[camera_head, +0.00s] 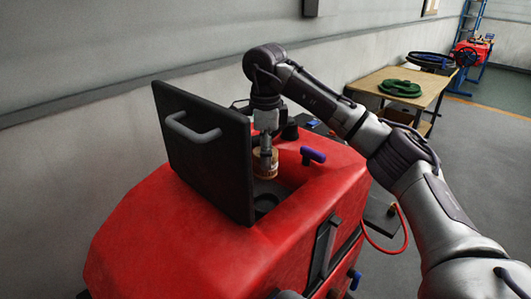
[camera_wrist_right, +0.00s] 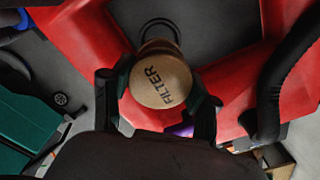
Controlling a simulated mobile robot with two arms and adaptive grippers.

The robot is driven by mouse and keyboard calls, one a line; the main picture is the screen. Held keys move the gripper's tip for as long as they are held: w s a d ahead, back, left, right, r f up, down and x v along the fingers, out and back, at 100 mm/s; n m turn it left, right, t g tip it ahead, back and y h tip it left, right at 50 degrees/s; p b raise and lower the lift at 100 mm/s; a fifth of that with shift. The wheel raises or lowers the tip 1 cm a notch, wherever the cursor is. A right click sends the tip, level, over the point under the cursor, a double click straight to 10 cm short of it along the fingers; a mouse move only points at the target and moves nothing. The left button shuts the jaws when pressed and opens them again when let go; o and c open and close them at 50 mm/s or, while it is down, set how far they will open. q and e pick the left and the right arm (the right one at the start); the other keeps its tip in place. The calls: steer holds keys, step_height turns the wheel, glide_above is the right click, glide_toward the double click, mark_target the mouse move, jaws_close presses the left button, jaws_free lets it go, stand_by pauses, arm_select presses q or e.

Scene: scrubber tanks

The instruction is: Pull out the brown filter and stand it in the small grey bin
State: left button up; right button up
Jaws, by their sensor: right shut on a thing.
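The brown filter (camera_head: 264,164) is an upright short cylinder above the open compartment of the red scrubber tank (camera_head: 330,190). In the right wrist view its round top (camera_wrist_right: 161,82) reads "FILTER". My right gripper (camera_head: 266,147) reaches down from above and is shut on the filter, with a finger at each side in the wrist view. A dark round socket (camera_head: 266,203) in the compartment floor shows in front of the filter, apart from it. I cannot make out the small grey bin in either view. My left gripper is not in view.
The tank's dark lid (camera_head: 205,150) stands open to the left, with a grey handle (camera_head: 190,130). A wooden table (camera_head: 440,83) with a coiled green hose (camera_head: 400,88) stands behind. Grey floor lies open to the right.

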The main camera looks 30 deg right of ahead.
steer(key=shift+r+p, duration=0.5)
steer(key=shift+r, duration=0.05)
stand_by(0.4)
steer(key=shift+r+p, duration=2.15)
steer(key=shift+r, duration=0.3)
steer(key=shift+f, duration=0.1)
